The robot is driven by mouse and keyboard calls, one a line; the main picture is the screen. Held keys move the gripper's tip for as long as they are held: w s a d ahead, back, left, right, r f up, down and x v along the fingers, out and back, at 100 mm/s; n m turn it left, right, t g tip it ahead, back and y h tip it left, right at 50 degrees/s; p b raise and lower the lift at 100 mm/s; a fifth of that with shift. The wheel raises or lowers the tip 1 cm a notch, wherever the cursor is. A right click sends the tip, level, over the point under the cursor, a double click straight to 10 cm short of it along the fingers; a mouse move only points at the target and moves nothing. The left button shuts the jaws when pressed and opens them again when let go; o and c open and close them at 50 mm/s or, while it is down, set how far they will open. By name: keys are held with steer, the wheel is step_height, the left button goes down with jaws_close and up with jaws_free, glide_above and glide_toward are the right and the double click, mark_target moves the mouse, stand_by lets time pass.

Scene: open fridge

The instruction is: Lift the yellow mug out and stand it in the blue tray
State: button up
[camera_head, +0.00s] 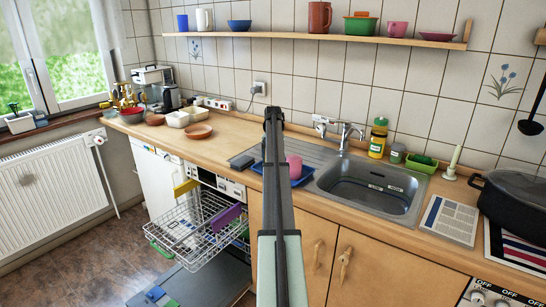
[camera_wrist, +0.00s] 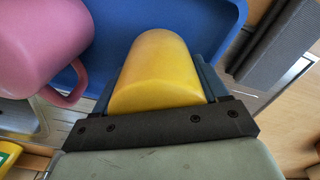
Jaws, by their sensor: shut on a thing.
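The yellow mug (camera_wrist: 158,68) is held between the fingers of my gripper (camera_wrist: 160,85) in the wrist view. Its rounded side faces the camera, and its handle is not visible. The blue tray (camera_wrist: 112,25) shows behind and beyond the mug; I cannot tell whether the mug touches it. In the head view the blue tray (camera_head: 257,167) lies on the counter left of the sink, partly covered by my arm. The mug and my fingers are hidden there behind my arm.
A pink mug (camera_wrist: 38,40) is close to the left of the held mug; it also shows by the tray in the head view (camera_head: 294,165). The sink (camera_head: 368,187) and faucet (camera_head: 345,135) are to the right. An open dishwasher rack (camera_head: 195,230) is below left.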

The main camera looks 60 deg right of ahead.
steer(key=shift+f, duration=0.6)
stand_by(1.1)
steer(key=o, duration=1.3)
steer(key=shift+c, duration=0.2)
steer(key=shift+r, duration=0.15)
steer(key=shift+r, duration=3.35)
